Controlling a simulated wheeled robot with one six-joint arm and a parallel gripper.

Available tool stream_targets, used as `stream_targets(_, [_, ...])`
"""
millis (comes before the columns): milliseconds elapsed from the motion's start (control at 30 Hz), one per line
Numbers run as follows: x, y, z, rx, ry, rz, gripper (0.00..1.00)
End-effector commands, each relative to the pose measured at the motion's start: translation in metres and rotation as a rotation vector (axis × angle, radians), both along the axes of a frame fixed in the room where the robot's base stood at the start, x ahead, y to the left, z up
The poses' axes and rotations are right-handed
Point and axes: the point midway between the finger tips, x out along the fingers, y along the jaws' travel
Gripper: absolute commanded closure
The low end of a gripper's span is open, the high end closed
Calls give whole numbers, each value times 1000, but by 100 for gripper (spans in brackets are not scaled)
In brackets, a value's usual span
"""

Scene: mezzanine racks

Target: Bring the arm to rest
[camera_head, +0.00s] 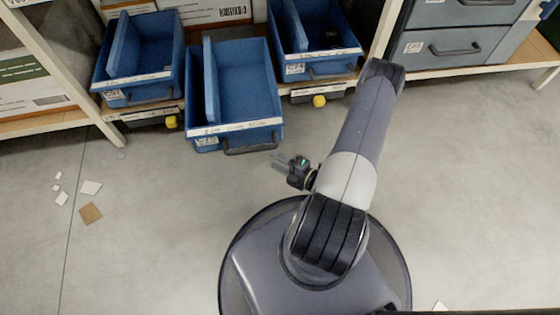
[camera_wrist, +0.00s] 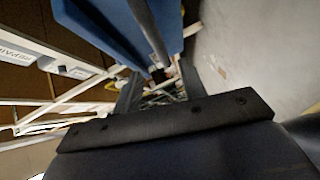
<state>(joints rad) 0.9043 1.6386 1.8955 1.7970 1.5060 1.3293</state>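My arm is bent over my own round base in the head view, with the elbow up near the shelf edge. My gripper (camera_head: 277,161) points left, just in front of the pulled-out middle blue bin (camera_head: 247,90). In the wrist view the two fingers of my gripper (camera_wrist: 160,84) stand apart with nothing held between them. A blue bin wall (camera_wrist: 98,28) fills the upper part of the wrist view, close by. The middle bin looks empty and juts out past its neighbours.
A left blue bin (camera_head: 140,62) and a right blue bin (camera_head: 315,38) sit on the rack. Grey drawers (camera_head: 455,48) stand at the upper right. Paper scraps (camera_head: 91,187) and a brown piece (camera_head: 91,213) lie on the left floor. The right floor is mostly clear.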

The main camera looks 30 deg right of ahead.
Motion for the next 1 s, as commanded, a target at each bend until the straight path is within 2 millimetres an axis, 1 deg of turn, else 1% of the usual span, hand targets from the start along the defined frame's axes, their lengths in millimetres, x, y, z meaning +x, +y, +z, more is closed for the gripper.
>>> stream_targets(200, [-5,-2,1,0,0,0,60])
stream_targets(767, [-5,-2,1,0,-1,1,60])
stream_targets(867, [-3,-1,0,0,-1,2,60])
stream_targets(1000, [5,3,-2,-1,-1,4,60])
